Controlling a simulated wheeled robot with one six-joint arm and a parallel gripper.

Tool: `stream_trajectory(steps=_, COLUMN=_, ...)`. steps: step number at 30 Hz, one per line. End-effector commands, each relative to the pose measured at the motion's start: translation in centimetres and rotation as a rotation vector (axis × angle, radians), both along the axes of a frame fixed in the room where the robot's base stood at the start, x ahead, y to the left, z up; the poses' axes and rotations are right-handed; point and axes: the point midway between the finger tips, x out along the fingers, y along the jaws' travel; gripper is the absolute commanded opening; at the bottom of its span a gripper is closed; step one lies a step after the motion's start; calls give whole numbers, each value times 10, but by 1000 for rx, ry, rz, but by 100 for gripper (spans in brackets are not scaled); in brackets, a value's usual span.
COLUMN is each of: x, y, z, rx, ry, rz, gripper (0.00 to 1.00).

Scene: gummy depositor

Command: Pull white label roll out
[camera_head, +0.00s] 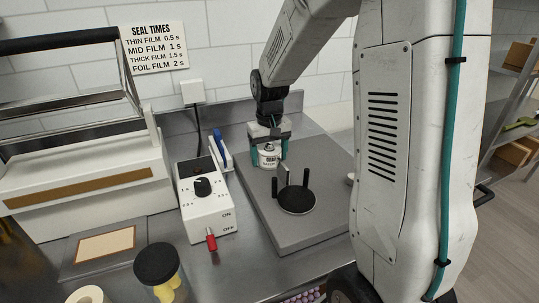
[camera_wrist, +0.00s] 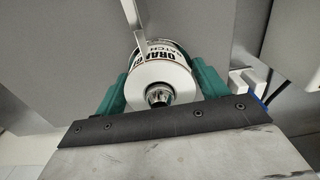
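The white label roll (camera_head: 268,158), printed with dark lettering, is between the teal fingers of my gripper (camera_head: 270,150), above the grey slab. In the wrist view the label roll (camera_wrist: 153,78) shows its round white end with a metal-coloured hub in the middle. The fingers of my gripper (camera_wrist: 160,88) lie against both its sides and look shut on it. A thin metal strip (camera_wrist: 134,22) passes in front of the roll's far edge. Whether the roll touches anything below is hidden.
A round black plate with upright black posts (camera_head: 297,199) stands on the grey slab (camera_head: 290,238), just in front of the roll. A control box (camera_head: 206,199) with a red lever is to the left. A black-lidded jar (camera_head: 158,264) and sealer (camera_head: 80,180) are further left.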

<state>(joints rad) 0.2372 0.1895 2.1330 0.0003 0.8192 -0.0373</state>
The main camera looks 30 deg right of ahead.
Motion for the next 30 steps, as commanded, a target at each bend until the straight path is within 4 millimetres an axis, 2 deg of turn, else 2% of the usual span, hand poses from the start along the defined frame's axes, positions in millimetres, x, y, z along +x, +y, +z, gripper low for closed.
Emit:
stream_trajectory(steps=1, x=0, y=0, z=0, rx=0, ry=0, rz=0, gripper=49)
stream_trajectory(steps=3, x=0, y=0, z=0, rx=0, ry=0, rz=0, gripper=36)
stream_trajectory(steps=4, x=0, y=0, z=0, rx=0, ry=0, rz=0, gripper=81)
stream_trajectory(steps=5, x=0, y=0, z=0, rx=0, ry=0, rz=0, gripper=85)
stream_trajectory(steps=14, x=0, y=0, z=0, rx=0, ry=0, rz=0, gripper=85)
stream_trajectory(steps=27, x=-2, y=0, z=-11, rx=1, ry=6, rz=0, gripper=85)
stream_trajectory(steps=28, x=-2, y=0, z=-12, rx=1, ry=7, rz=0, gripper=80)
stream_trajectory(steps=30, x=-2, y=0, z=-12, rx=2, ry=8, rz=0, gripper=60)
